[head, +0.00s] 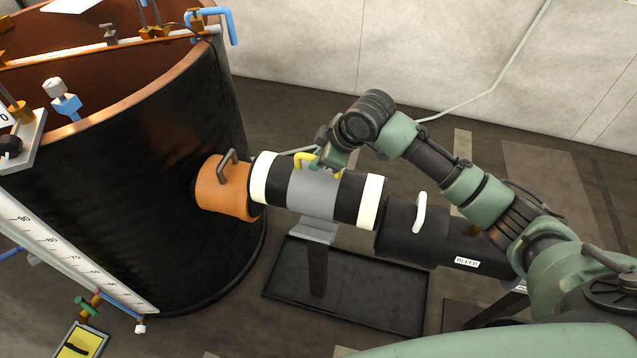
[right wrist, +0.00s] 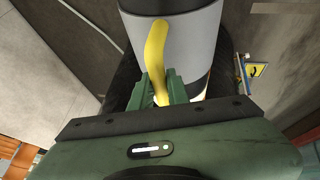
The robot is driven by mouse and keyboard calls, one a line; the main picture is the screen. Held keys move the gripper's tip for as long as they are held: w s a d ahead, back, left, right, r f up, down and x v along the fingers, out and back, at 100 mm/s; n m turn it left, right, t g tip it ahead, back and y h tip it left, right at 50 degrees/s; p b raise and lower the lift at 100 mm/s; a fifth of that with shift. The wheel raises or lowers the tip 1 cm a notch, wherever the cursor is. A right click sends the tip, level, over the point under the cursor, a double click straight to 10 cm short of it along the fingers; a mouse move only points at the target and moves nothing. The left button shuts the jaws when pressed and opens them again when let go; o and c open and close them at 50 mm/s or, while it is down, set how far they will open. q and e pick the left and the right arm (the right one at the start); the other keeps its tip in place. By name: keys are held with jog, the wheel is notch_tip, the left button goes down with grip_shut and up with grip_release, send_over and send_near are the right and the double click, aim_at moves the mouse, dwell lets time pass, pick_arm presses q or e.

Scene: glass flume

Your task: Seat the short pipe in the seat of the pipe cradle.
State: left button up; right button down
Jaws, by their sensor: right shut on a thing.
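The short pipe (head: 311,192) is black with a grey middle band, white end rings and a yellow handle (head: 303,160). It lies between an orange stub (head: 222,188) and a black pipe (head: 410,232) in the head view. My right gripper (head: 328,160) is shut on the yellow handle from above. In the right wrist view, the green fingers (right wrist: 163,88) close around the handle, over the grey band (right wrist: 195,45). The pipe cradle (head: 314,232), a grey saddle on a dark post, is directly below the band. I cannot tell whether they touch. My left gripper is out of view.
A large black tank (head: 120,180) with a copper rim fills the left side. A dark shallow tray (head: 370,297) lies on the floor under the cradle. The black pipe at right has a white handle (head: 420,212). Open floor lies behind the pipe line.

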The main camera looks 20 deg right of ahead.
aim_at(318, 184)
notch_tip(318, 184, down, 9)
jog(key=shift+w+r, duration=0.1)
dwell(0.4)
jog(key=c, duration=1.7)
grip_release()
jog(key=shift+f, duration=0.25)
jog(key=o, duration=0.3)
jog(key=shift+o, duration=0.2)
jog(key=v, duration=1.2)
jog(key=shift+r, duration=0.2)
